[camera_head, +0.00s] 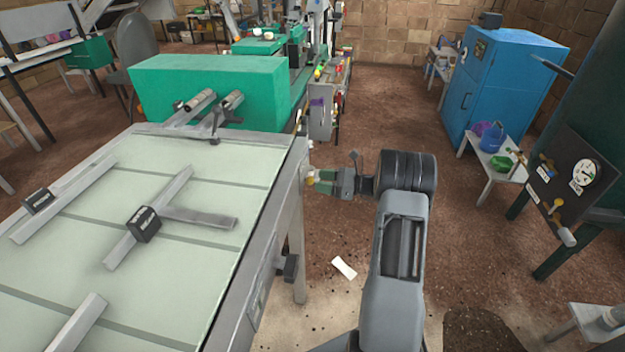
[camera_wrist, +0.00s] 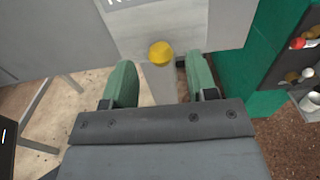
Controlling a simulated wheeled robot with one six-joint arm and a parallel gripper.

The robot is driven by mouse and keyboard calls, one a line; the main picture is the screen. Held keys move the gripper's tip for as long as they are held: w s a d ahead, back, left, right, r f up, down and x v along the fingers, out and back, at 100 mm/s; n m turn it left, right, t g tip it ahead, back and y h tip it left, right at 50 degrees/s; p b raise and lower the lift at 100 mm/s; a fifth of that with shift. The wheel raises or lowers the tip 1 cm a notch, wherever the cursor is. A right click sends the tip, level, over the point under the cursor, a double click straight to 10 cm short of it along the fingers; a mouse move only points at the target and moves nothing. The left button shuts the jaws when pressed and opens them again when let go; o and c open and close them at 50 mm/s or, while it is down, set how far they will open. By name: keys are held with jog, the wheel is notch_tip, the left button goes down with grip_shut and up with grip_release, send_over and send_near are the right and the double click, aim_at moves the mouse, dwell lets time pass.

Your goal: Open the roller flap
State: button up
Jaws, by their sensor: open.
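My gripper (camera_head: 323,184) is at the right side of the big pale-topped table machine, near its far corner. In the wrist view its two green fingers (camera_wrist: 158,70) are open and apart. A yellow knob (camera_wrist: 161,53) on a grey stem shows between the fingertips. The knob also shows as a small yellow spot in the head view (camera_head: 310,181). I cannot tell whether the fingers touch it. A grey panel (camera_wrist: 130,22) lies beyond the knob in the wrist view; I cannot tell whether it is the roller flap, or how far the flap is open.
The pale table (camera_head: 85,250) fills the left, with grey bars on top. A green machine housing (camera_head: 210,88) stands behind it. A blue cabinet (camera_head: 505,85) and a dark gauge panel (camera_head: 572,185) stand at the right. White paper (camera_head: 344,268) lies on the brown floor.

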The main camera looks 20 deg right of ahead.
aim_at(312, 178)
jog(key=shift+x, duration=1.8)
jog(key=shift+c, duration=0.5)
grip_shut()
